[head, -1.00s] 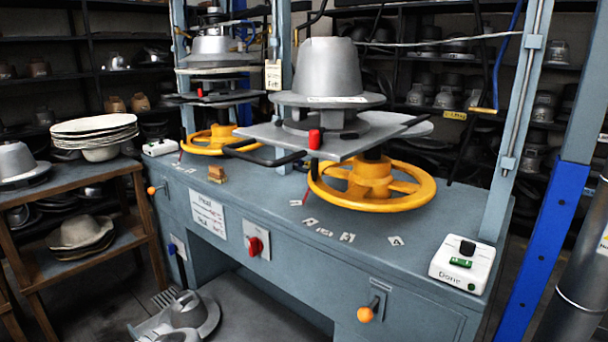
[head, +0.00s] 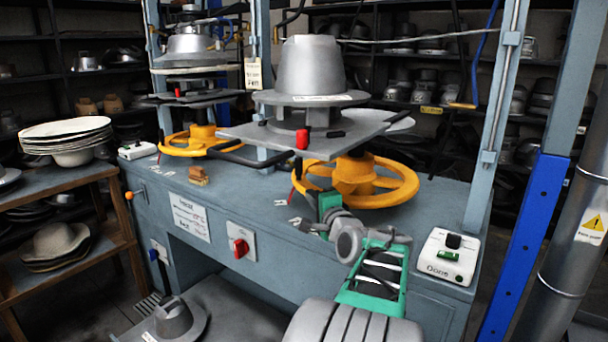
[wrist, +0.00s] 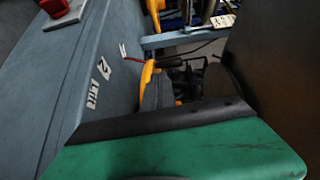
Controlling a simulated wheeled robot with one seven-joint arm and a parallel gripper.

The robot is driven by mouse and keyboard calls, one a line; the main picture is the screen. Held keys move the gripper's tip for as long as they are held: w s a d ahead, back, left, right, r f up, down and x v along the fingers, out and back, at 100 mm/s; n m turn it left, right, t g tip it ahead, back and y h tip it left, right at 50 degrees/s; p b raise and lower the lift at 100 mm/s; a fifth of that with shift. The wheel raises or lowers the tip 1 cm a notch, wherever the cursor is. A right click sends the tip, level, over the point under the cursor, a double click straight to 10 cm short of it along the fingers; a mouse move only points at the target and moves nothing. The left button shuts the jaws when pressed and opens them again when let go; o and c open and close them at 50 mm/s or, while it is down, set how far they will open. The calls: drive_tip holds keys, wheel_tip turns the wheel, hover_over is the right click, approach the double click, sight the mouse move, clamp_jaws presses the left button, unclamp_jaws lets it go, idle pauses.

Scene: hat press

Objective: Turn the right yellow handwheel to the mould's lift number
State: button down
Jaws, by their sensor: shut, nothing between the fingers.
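The right yellow handwheel (head: 395,188) lies flat on a vertical shaft under the right press plate (head: 365,126). A grey hat mould (head: 313,66) stands upright on that press. A small white label (head: 318,98) on its brim is too small to read. A thin red pointer (head: 292,196) shows at the wheel's left side. My gripper (head: 328,203) is shut and empty at the wheel's front rim; I cannot tell whether it touches. In the wrist view, yellow wheel parts (wrist: 149,72) show beyond my green and black gripper. White scale marks (wrist: 101,80) lie on the bench; my arm hides some in the head view.
A second yellow handwheel (head: 190,143) is at the left press. A white "Done" box with a green button (head: 447,256) sits at the bench's right end. A red switch (head: 240,246) is on the front. A black handle (head: 250,160) juts out left of the right wheel.

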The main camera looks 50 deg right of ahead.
drive_tip(key=s+d+r+m, duration=0.1)
drive_tip(key=d, duration=0.1)
drive_tip(key=b, duration=0.1)
approach(300, 170)
drive_tip(key=shift+h, duration=0.4)
drive_tip(key=x, duration=0.7)
drive_tip(key=shift+a+f, duration=0.2)
